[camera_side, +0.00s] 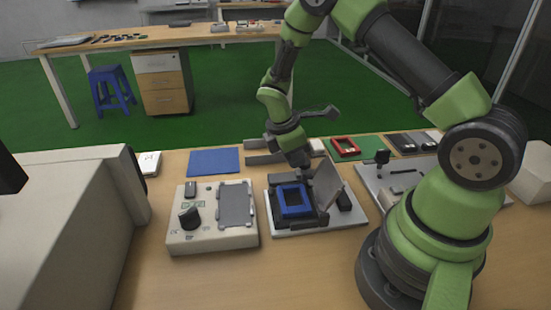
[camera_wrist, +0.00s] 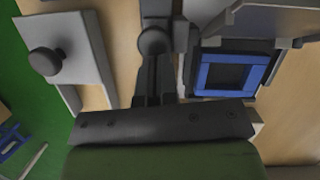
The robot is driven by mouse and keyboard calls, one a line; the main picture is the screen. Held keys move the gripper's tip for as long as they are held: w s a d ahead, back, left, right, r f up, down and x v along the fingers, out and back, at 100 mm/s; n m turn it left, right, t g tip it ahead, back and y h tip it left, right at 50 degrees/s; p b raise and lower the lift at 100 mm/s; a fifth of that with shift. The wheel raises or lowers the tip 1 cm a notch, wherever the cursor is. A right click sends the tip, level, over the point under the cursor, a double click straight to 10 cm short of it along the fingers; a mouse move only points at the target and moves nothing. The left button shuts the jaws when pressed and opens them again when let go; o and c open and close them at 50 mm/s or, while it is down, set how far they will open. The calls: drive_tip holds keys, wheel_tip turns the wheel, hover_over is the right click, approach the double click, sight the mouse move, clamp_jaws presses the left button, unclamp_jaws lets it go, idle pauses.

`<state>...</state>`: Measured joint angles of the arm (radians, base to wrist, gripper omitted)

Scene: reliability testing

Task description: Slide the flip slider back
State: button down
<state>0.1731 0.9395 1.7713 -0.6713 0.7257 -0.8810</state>
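The flip slider seems to be the dark fixture on a white plate (camera_side: 342,218) in the side view. A blue square frame (camera_side: 292,200) lies in it, with a grey flap (camera_side: 327,185) standing tilted at its right. In the wrist view the blue frame (camera_wrist: 235,72) is right of the fingers. My gripper (camera_side: 304,164) points down at the fixture's far edge, behind the blue frame. In the wrist view its fingers (camera_wrist: 155,72) look close together, with nothing visible between them. A round dark part (camera_wrist: 154,41) lies just beyond the tips; contact cannot be told.
A white box with a black knob (camera_side: 190,216) stands left of the fixture. A blue mat (camera_side: 214,162) lies behind it. A red frame (camera_side: 345,146) on a green mat and another fixture with a black knob (camera_side: 382,157) are to the right.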

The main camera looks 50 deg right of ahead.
drive_tip(key=w+a, duration=0.1)
drive_tip(key=a+r, duration=0.1)
drive_tip(key=w+a, duration=0.1)
drive_tip(key=shift+w+a+r, duration=0.3)
drive_tip(key=shift+w+r, duration=0.05)
drive_tip(key=v, duration=0.8)
drive_tip(key=c, duration=1.6)
unclamp_jaws()
drive_tip(key=shift+d+r, duration=0.2)
drive_tip(key=shift+r, duration=0.15)
drive_tip(key=o, duration=0.8)
drive_tip(key=d+m+y, duration=0.1)
drive_tip(key=d+m, duration=0.1)
drive_tip(key=m, duration=0.1)
drive_tip(key=d+f+m+g+y, duration=0.1)
drive_tip(key=d+m, duration=0.1)
drive_tip(key=m, duration=0.1)
drive_tip(key=s+d+m+g, duration=0.1)
drive_tip(key=d+m, duration=0.2)
drive_tip(key=m, duration=0.1)
drive_tip(key=shift+s+d+f+y, duration=0.1)
drive_tip(key=shift+d+f+y, duration=0.05)
drive_tip(key=shift+f+y, duration=0.25)
drive_tip(key=shift+m, duration=0.4)
drive_tip(key=x, duration=0.9)
drive_tip(key=shift+s+f, duration=0.3)
drive_tip(key=shift+f, duration=0.05)
